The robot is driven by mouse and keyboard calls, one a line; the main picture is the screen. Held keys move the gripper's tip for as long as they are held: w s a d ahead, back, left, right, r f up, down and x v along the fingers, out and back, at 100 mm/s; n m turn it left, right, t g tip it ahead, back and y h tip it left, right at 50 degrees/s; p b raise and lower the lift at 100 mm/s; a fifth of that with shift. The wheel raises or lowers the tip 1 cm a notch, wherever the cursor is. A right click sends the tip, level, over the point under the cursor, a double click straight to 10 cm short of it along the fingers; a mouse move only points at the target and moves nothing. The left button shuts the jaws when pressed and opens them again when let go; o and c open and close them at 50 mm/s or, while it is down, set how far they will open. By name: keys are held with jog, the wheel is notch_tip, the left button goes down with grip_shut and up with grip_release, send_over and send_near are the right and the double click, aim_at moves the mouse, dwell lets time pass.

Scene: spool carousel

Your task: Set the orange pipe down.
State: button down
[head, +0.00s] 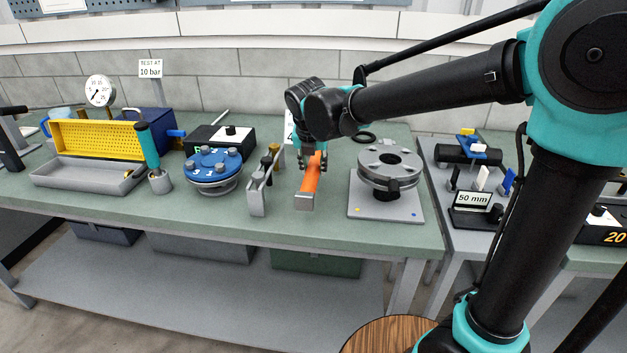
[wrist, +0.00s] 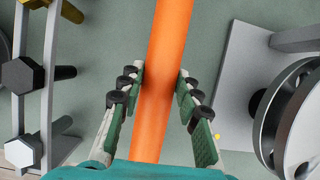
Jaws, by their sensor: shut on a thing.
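The orange pipe (head: 309,186) is over the green bench top, between the grey stand with hexagonal fittings and the flange carousel. It also shows in the wrist view (wrist: 161,70), running from the top edge down between the fingers. My gripper (head: 312,169) points down from above and is shut on the pipe, one finger on each side; the fingers also show in the wrist view (wrist: 160,82). A grey block (head: 304,202) shows at the pipe's near end. I cannot tell whether the pipe rests on it or hangs just above the bench.
The grey stand (head: 257,196) is close on the left. The flange carousel (head: 390,166) on its grey base plate (head: 364,209) is close on the right. A blue flange (head: 212,165), a grey tray (head: 85,176) and a yellow perforated panel (head: 97,139) lie farther left.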

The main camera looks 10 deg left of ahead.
jog(key=shift+f, duration=2.25)
jog(key=shift+f, duration=0.1)
jog(key=c, duration=1.1)
grip_release()
jog(key=shift+o, duration=0.2)
jog(key=v, duration=1.2)
